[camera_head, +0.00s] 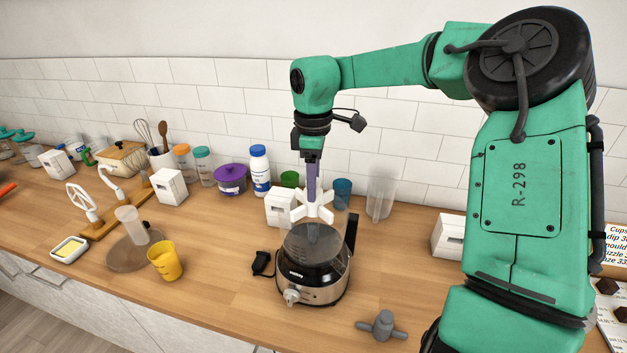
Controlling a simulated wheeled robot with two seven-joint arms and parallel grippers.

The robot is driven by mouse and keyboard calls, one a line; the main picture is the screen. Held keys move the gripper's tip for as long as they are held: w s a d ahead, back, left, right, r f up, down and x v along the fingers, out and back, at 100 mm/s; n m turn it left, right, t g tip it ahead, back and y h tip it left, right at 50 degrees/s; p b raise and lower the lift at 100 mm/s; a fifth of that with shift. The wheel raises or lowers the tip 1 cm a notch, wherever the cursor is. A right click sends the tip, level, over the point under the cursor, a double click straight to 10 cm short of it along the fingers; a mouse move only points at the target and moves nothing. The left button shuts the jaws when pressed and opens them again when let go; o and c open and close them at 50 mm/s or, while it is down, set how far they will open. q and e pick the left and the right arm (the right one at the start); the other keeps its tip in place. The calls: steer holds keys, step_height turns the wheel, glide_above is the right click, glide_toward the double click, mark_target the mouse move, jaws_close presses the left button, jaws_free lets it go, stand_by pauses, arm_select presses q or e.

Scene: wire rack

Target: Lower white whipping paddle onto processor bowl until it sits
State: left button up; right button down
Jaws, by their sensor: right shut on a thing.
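The food processor stands on the wooden counter, with a clear dark bowl (314,246) on a silver and black base (311,287). The white whipping paddle (312,207) is upright right above the bowl, its lower end at or just inside the bowl's opening. I cannot tell whether it touches anything in there. My right gripper (312,178) points straight down and is shut on the top of the paddle. My left gripper is not in view.
A yellow cup (164,260) and a clear lid with a tube (130,246) lie to the left. White boxes (281,207), a clear pitcher (381,199) and jars stand behind the processor. A grey knobbed part (382,326) lies at front right. Counter between cup and processor is mostly clear.

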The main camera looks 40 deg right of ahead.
steer(key=shift+f, duration=0.15)
steer(key=f+b, duration=0.5)
steer(key=f, duration=0.1)
steer(key=shift+w+d+b, duration=0.3)
steer(key=shift+w+b, duration=0.05)
steer(key=shift+b, duration=0.05)
steer(key=shift+f, duration=0.25)
steer(key=shift+f+b, duration=0.1)
steer(key=shift+b, duration=0.2)
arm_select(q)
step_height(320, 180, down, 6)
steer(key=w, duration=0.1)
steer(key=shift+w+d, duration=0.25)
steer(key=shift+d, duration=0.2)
arm_select(e)
steer(key=shift+w+d, duration=0.1)
steer(key=shift+w, duration=0.05)
arm_select(q)
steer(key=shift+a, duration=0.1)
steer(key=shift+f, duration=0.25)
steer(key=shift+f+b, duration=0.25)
steer(key=shift+b, duration=0.1)
arm_select(e)
steer(key=shift+f, duration=0.15)
